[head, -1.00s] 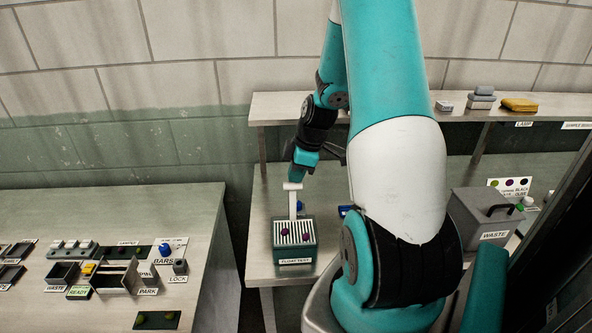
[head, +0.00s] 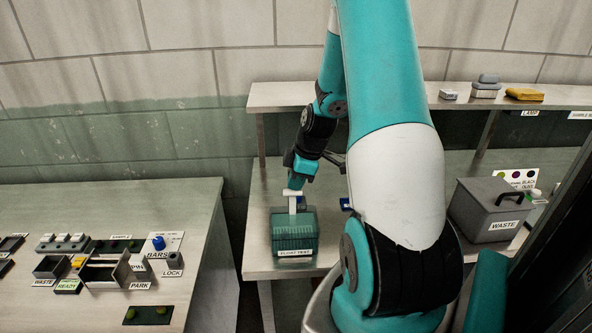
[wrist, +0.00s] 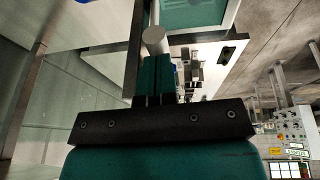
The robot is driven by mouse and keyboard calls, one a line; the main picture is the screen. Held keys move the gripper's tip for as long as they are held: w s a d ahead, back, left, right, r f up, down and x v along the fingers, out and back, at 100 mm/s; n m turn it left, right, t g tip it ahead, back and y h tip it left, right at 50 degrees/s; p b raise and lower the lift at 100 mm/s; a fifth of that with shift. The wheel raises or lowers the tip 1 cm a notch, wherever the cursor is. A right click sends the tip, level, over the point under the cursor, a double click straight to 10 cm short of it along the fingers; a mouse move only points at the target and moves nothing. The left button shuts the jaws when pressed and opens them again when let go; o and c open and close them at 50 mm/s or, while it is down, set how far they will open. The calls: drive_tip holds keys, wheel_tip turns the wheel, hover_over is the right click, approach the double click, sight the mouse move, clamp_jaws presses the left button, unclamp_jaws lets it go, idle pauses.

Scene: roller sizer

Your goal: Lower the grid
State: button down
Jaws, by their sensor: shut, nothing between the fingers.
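The float test tank (head: 292,247) is a green box near the left front of the bench. The grid's white T-shaped handle (head: 293,194) stands at the tank, its crossbar low above the top. The slats show only faintly, greenish, inside the tank, and no purple balls are visible. My gripper (head: 295,184) is directly above the crossbar with its fingers pointing down. In the wrist view the shut fingers (wrist: 154,78) meet or nearly meet the end of the white bar (wrist: 155,41); contact is unclear. Nothing is held between them.
A grey waste bin (head: 488,212) stands on the right of the bench. A shelf (head: 400,97) runs behind, holding small blocks and a yellow sponge (head: 524,94). A separate table (head: 100,210) at left holds trays and buttons. A blue object (head: 345,204) sits right of the tank.

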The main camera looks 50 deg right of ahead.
drive_tip(key=shift+s+f, duration=0.1)
drive_tip(key=shift+f, duration=0.1)
drive_tip(key=a+v, duration=0.1)
drive_tip(key=v, duration=1.3)
drive_tip(key=shift+w+r+p, duration=0.25)
drive_tip(key=shift+w+p, duration=0.1)
drive_tip(key=shift+p, duration=0.1)
drive_tip(key=w+a+r+y+b, duration=0.2)
drive_tip(key=a, duration=2)
drive_tip(key=s+a+m+g, duration=0.1)
drive_tip(key=s+a+g, duration=0.2)
drive_tip(key=s+a, duration=1)
drive_tip(key=a, duration=0.3)
drive_tip(key=shift+y+b, duration=0.4)
drive_tip(key=shift+d, duration=0.2)
